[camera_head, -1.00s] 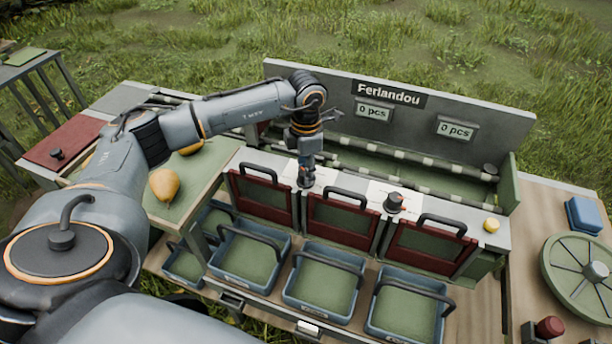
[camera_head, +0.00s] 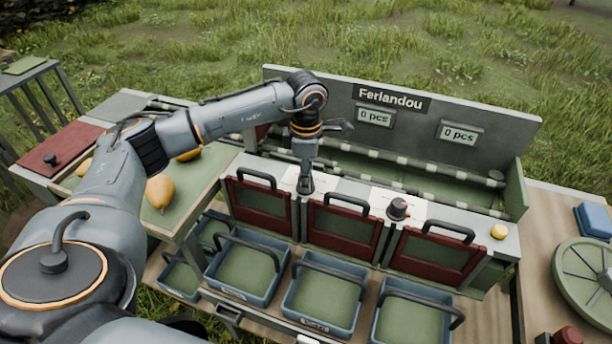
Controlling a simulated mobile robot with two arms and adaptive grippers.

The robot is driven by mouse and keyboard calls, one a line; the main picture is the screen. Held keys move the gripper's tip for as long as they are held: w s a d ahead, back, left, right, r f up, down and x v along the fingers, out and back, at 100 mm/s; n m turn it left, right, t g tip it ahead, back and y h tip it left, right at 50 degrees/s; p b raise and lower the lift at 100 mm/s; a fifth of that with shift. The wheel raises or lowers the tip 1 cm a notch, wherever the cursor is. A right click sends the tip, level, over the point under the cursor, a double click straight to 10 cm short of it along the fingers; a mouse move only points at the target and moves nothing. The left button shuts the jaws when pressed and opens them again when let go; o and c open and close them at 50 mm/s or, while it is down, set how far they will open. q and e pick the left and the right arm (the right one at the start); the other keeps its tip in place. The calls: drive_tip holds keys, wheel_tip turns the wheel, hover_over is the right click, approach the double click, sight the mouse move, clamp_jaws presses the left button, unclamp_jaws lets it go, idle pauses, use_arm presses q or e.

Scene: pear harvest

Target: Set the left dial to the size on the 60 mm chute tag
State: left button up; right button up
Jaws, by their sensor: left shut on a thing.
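My left gripper (camera_head: 305,182) points down at the left dial, on the pale ledge of the sorting machine. It is shut on the dial, which it mostly hides. Red-framed chute doors (camera_head: 345,232) with black handles line the machine's front. I cannot make out a 60 mm chute tag at this size. My right gripper is not in view.
Blue crates with green bottoms (camera_head: 321,326) stand below the chutes. A yellow button (camera_head: 499,231) sits at the ledge's right end. Pears (camera_head: 160,192) lie on the green-topped table at left. A board reading "Ferlandou" (camera_head: 391,97) stands behind, with two "0 pcs" displays.

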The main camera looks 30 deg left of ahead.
use_arm(q)
drive_tip(key=o, duration=1.1)
drive_tip(key=shift+o, duration=0.2)
wheel_tip(320, 180, up, 12)
